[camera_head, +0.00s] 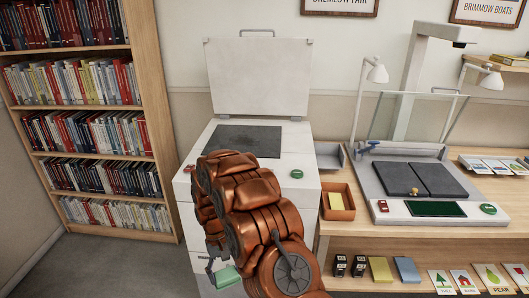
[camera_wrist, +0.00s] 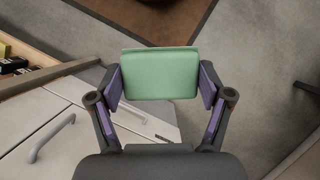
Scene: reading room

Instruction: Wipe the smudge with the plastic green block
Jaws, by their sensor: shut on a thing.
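In the head view the green block (camera_head: 228,277) hangs low in front of the white machine (camera_head: 218,258), partly hidden by my copper arm. The wrist view looks down past the block to the floor, so the block is held in the air, apart from any surface. I cannot make out a smudge in either view. The machine has a dark top plate (camera_head: 245,140), its front edge partly covered by my arm.
The machine's lid (camera_head: 260,78) stands open behind the plate. A wooden desk (camera_head: 345,235) at right bears an orange tray (camera_head: 337,202) and a book scanner (camera_head: 394,207). A bookcase (camera_head: 160,120) stands at left. Grey floor (camera_head: 105,265) is clear between.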

